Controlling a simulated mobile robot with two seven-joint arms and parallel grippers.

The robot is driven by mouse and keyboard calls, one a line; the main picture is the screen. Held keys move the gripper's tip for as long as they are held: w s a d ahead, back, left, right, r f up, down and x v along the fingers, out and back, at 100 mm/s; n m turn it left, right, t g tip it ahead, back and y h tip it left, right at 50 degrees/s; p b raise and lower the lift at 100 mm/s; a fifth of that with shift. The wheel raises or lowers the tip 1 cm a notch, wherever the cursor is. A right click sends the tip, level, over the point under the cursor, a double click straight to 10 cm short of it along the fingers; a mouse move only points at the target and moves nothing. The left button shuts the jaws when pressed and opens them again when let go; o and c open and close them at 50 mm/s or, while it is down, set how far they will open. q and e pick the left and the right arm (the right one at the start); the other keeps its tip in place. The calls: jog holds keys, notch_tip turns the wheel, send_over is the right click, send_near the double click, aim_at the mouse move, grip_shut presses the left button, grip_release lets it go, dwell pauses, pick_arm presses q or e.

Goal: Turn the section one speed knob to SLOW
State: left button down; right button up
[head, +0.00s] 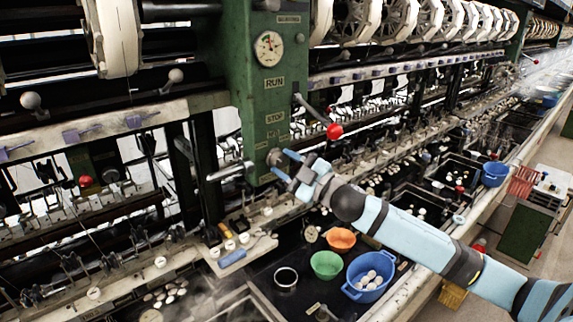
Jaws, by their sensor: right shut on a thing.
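The green machine column (233,50) stands upright in the head view, with a round dial (268,48) near its top and RUN and STOP plates below. A lever with a red ball (334,131) sticks out to the right of these plates. My right gripper (281,166) reaches in from the right and is shut on the knob. The knob's pointer and the small plates around it are too small or hidden to read. My left gripper is not in view.
Below the gripper, a dark basin holds a green bowl (326,265), an orange bowl (341,240) and a blue basin (369,276) with cocoons. White reels (397,20) line the upper right. Rods and thread guides crowd the left. An aisle lies at the far right.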

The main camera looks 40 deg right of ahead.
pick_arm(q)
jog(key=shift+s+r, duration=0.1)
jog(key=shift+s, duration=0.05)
pick_arm(e)
jog(key=shift+r, duration=0.1)
jog(key=o, duration=0.9)
jog(key=shift+w, duration=0.1)
jog(key=shift+o, duration=0.2)
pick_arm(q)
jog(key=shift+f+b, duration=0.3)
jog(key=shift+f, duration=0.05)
pick_arm(e)
jog(key=shift+s+d+f, duration=0.15)
jog(key=shift+s+f, duration=0.2)
jog(key=shift+s, duration=0.1)
pick_arm(q)
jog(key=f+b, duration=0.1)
jog(key=b, duration=0.1)
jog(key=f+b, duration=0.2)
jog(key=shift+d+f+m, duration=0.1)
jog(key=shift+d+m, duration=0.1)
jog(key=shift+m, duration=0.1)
pick_arm(e)
jog(key=v, duration=1.2)
jog(key=shift+s+d, duration=0.2)
jog(key=shift+s, duration=0.15)
